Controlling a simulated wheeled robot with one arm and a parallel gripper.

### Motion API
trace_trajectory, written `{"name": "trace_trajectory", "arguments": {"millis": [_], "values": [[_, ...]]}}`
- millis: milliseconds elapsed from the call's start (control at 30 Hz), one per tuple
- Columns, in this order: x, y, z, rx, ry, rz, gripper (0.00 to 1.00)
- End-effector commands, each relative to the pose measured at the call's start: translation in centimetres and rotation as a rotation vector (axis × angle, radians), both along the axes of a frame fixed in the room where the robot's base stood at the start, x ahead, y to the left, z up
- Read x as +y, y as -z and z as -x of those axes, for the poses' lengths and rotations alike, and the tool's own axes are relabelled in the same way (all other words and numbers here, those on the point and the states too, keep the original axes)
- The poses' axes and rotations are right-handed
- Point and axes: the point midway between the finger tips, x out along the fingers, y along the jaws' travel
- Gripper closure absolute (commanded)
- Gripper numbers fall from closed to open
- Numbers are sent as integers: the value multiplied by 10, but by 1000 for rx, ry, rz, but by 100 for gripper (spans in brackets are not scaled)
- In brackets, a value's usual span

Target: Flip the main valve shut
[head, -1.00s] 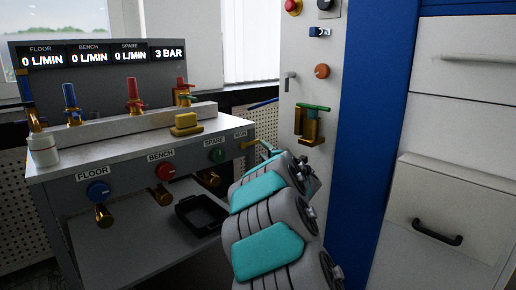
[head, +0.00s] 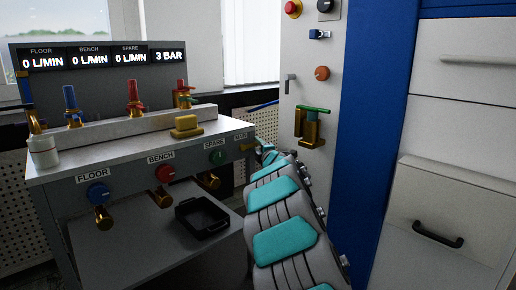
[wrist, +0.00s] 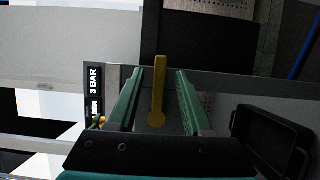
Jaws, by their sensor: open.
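The main valve's yellow lever (head: 247,147) sits by the MAIN label at the right end of the valve bench (head: 140,157) in the head view. In the wrist view the lever (wrist: 158,88) is a slim yellow bar with a round end, standing between my two green fingers. My gripper (wrist: 160,73) is open, with a visible gap on each side of the lever. In the head view my arm reaches to the bench's right end, and the fingers are too small and covered to make out there. The display reads 3 BAR and 0 L/MIN.
Blue FLOOR (head: 97,194), red BENCH (head: 165,173) and green SPARE (head: 217,157) knobs line the bench front. A black tray (head: 201,217) lies on the lower shelf. A yellow block (head: 186,126) is on top. A white panel with a green-handled brass valve (head: 309,127) stands to the right.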

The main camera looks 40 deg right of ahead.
Motion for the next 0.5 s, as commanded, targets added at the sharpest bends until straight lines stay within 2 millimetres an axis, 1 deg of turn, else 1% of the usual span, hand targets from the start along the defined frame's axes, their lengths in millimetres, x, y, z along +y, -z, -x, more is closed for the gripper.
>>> {"name": "trace_trajectory", "arguments": {"millis": [33, 400, 467, 500], "values": [[0, 0, 0, 0, 0, 0, 50], [0, 0, 0, 0, 0, 0, 92], [0, 0, 0, 1, 0, 0, 98], [0, 0, 0, 1, 0, 0, 100]]}}
